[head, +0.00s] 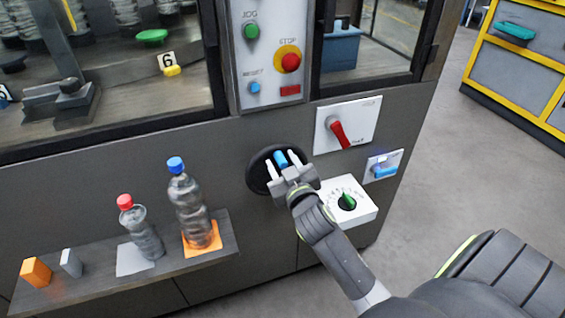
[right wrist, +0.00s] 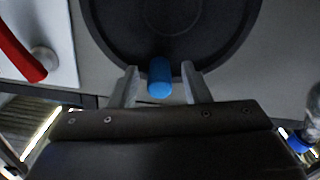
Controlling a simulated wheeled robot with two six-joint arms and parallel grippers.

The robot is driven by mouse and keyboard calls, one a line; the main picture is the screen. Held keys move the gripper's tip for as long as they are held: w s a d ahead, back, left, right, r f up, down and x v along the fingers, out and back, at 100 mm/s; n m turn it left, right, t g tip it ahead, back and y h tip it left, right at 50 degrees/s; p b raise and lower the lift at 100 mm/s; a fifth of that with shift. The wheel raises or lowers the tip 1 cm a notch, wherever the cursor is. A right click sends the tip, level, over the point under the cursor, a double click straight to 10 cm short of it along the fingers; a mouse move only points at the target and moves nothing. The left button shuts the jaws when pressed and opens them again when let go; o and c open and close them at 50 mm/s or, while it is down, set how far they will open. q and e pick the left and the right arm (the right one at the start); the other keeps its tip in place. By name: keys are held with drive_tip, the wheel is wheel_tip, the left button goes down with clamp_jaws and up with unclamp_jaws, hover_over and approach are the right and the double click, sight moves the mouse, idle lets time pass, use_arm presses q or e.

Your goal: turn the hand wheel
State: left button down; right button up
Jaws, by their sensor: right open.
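The hand wheel (head: 258,171) is a black disc on the grey machine front, with a blue handle (head: 281,158) sticking out of it. My right gripper (head: 281,161) is open in front of the wheel and covers part of it. In the right wrist view the wheel (right wrist: 170,28) fills the top, and the blue handle (right wrist: 160,77) stands between the two open fingers (right wrist: 158,87), with a gap on each side. My left gripper is not in view.
A red rotary switch (head: 338,133) is up and right of the wheel. A white box with a green knob (head: 347,202) sits close below right. A shelf (head: 85,287) at lower left holds two bottles and small blocks. Buttons (head: 252,31) are above.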

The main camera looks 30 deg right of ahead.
drive_tip(key=shift+w, duration=0.1)
clamp_jaws()
idle(0.4)
